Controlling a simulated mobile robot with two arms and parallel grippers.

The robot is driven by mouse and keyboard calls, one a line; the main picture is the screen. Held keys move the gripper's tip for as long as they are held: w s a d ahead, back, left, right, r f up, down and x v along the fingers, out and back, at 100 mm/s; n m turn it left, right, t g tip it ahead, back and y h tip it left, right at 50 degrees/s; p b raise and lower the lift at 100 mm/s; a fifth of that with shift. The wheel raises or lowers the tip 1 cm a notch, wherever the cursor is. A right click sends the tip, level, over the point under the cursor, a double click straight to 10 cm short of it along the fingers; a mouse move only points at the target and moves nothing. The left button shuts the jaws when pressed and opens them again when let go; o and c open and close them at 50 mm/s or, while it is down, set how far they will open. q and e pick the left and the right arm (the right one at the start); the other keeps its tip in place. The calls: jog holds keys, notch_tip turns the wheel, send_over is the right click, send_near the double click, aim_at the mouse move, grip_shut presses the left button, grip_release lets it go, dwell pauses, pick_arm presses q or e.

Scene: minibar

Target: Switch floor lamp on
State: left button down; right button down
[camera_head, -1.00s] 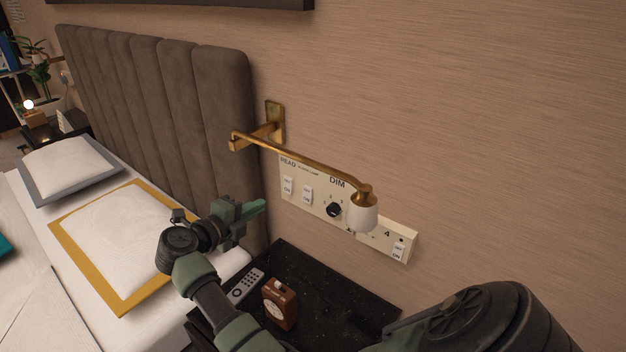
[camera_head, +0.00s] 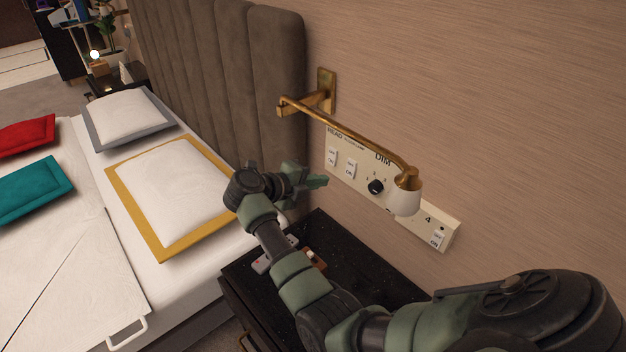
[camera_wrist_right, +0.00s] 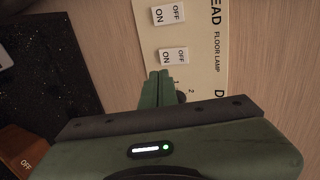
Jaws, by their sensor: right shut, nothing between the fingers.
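In the right wrist view the FLOOR LAMP lettering stands beside the second switch (camera_wrist_right: 173,56); that switch also shows in the head view (camera_head: 350,168). The READ switch (camera_wrist_right: 168,14) is above it in the wrist view. My right gripper (camera_head: 322,182) is shut and empty in front of the panel. In the wrist view its fingertips (camera_wrist_right: 159,76) are just below the floor lamp switch; contact cannot be told. The floor lamp is not identifiable. My left gripper is out of view.
A brass wall lamp with a white shade (camera_head: 404,198) juts out over the panel. The bed with pillows (camera_head: 170,190) is to the left.

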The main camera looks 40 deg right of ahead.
aim_at(350, 172)
jog(key=x, duration=0.5)
jog(key=r+p+x, duration=0.1)
jog(key=x, duration=0.1)
jog(key=shift+d+f, duration=0.2)
jog(key=shift+d, duration=0.35)
jog(key=shift+d+f, duration=0.15)
jog(key=shift+d, duration=0.3)
jog(key=shift+d+f+b, duration=0.1)
jog(key=shift+f+b, duration=0.1)
jog(key=shift+b, duration=0.1)
jog(key=shift+d+r+h+b, duration=0.1)
jog(key=shift+r+h+b, duration=0.1)
jog(key=shift+h+b, duration=0.2)
